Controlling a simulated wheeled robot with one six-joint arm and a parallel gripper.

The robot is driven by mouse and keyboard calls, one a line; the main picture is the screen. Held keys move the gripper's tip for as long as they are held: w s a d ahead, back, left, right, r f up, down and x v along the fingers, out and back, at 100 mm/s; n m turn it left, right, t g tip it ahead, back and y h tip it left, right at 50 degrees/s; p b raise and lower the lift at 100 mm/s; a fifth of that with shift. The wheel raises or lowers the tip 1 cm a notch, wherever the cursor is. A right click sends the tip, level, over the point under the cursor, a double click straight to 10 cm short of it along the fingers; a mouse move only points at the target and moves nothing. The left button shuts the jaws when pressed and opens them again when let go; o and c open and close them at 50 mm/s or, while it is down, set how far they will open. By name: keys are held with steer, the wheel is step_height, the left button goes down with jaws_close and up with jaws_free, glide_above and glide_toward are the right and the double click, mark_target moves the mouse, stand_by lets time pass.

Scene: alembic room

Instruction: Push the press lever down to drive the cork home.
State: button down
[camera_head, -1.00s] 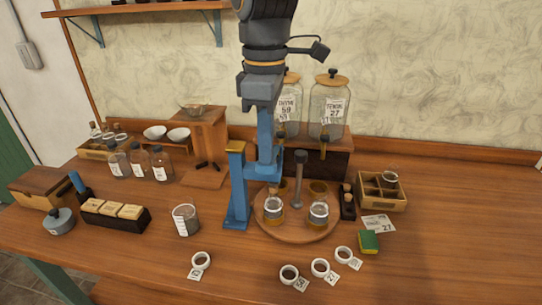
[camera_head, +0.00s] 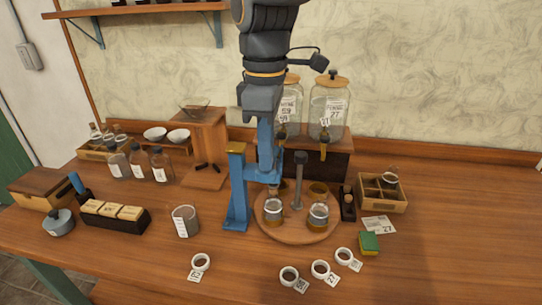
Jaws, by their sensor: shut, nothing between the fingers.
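The blue press (camera_head: 237,190) stands on the bench left of a round wooden turntable (camera_head: 297,236), its post capped in brass. A blue upright (camera_head: 266,142) and a short blue crosspiece (camera_head: 263,177) reach over the turntable's left side. I cannot clearly tell which blue part is the lever. My dark grey gripper (camera_head: 263,112) is shut and empty, pointing down at the top of the blue upright. Contact cannot be judged. A small glass jar (camera_head: 273,213) sits on the turntable below the crosspiece. Its cork cannot be made out.
A second jar (camera_head: 318,217) and a grey upright handle (camera_head: 299,180) stand on the turntable. A beaker (camera_head: 185,221) is left of the press. Several labelled rings, including one ring (camera_head: 201,262), lie in front. A green sponge (camera_head: 369,242) and wooden box (camera_head: 383,192) are right.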

steer(key=shift+s, duration=0.2)
steer(key=shift+f, duration=0.6)
steer(key=shift+s+p, duration=0.15)
steer(key=shift+p, duration=0.3)
steer(key=shift+f, duration=0.6)
steer(key=shift+s, duration=0.1)
stand_by(0.5)
steer(key=shift+f, duration=0.1)
